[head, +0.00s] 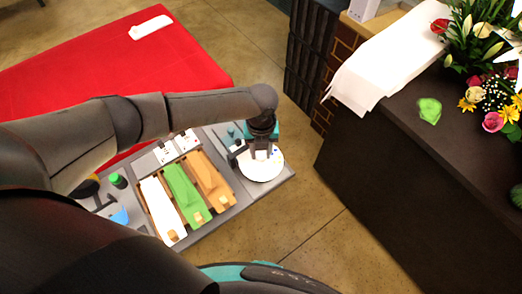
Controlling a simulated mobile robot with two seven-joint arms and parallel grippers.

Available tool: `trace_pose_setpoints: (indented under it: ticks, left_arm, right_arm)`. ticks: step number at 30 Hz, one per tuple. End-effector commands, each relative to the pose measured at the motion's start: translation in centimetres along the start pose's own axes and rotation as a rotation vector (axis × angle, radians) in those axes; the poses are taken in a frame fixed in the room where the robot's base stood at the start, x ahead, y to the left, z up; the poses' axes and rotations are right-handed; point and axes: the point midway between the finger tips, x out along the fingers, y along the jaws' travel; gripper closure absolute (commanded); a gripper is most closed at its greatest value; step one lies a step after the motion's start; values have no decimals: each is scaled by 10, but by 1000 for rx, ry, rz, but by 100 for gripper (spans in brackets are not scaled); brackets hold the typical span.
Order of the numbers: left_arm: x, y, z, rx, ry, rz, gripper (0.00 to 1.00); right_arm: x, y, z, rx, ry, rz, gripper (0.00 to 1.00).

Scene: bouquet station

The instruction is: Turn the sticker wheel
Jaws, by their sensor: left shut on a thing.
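The sticker wheel (262,168) is a white round disc at the right end of a grey station board. My left gripper (261,152) points down over the wheel's upper part, its fingers at the disc. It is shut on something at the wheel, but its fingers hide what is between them. Small dark and blue marks show near the disc's edge. My right gripper is not in the picture.
The grey board (225,215) also holds white, green and orange wrapped strips (184,193) in a wooden rack. A red-covered table (60,80) lies behind. A dark counter (420,150) with flowers (490,80) and white paper (385,60) stands at the right, across open floor.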

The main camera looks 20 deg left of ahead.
Motion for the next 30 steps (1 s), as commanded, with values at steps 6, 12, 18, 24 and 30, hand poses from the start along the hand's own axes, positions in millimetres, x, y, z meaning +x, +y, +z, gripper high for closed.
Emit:
trace_pose_setpoints:
  ticks: [6,12,18,24,30]
  left_arm:
    - [-1,-1,0,127,1,-3,100]
    - [-1,-1,0,191,1,-3,100]
    - [-1,-1,0,217,1,-3,100]
    - [-1,-1,0,219,1,-3,100]
    - [-1,-1,0,219,0,-2,59]
  right_arm:
    - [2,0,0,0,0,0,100]
    - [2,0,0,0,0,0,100]
    - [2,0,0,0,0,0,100]
    - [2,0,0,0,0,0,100]
    - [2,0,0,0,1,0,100]
